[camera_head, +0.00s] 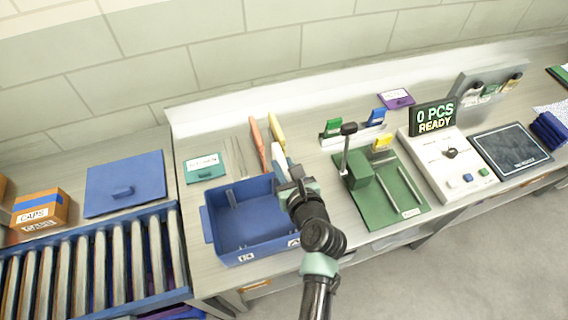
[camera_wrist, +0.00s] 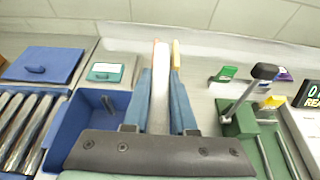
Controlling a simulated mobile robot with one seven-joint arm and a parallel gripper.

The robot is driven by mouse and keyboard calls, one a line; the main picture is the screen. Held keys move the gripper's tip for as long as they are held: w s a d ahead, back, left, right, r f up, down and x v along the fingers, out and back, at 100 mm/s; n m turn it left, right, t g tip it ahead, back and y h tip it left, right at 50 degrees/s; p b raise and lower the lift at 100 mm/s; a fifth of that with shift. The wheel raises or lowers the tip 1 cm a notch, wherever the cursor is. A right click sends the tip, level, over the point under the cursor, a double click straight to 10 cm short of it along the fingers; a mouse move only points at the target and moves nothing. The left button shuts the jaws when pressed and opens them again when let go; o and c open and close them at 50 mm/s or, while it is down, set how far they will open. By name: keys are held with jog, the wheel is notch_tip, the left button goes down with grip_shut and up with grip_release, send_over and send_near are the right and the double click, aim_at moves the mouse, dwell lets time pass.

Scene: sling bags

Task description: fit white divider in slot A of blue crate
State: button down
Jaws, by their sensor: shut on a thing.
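The blue crate (camera_head: 210,225) stands open on the bench, left of the middle in the head view. In the wrist view its left part (camera_wrist: 75,125) shows at the left. Two labels sit on its front, too small to read surely as slot A. My gripper (camera_head: 285,172) is over the crate's right end. In the wrist view my gripper (camera_wrist: 161,80) is shut on the white divider (camera_wrist: 160,90), which stands upright between the two blue fingers. The divider's white edge (camera_head: 278,152) also shows in the head view. Its lower end is hidden, so I cannot tell whether it touches the crate.
A green fixture with a lever (camera_head: 400,190) stands right of the crate. A teal card (camera_head: 205,167) lies behind left. A roller conveyor (camera_head: 100,255) and blue lid (camera_head: 125,180) are at left.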

jog(key=shift+f+b, duration=1.9)
jog(key=shift+f, duration=0.85)
jog(key=shift+p, duration=0.75)
notch_tip(320, 180, down, 11)
jog(key=b, duration=0.9)
dwell(2.7)
jog(key=c, duration=0.6)
grip_release()
jog(key=shift+s+f, duration=0.15)
jog(key=shift+f, duration=0.05)
jog(key=shift+c, duration=0.2)
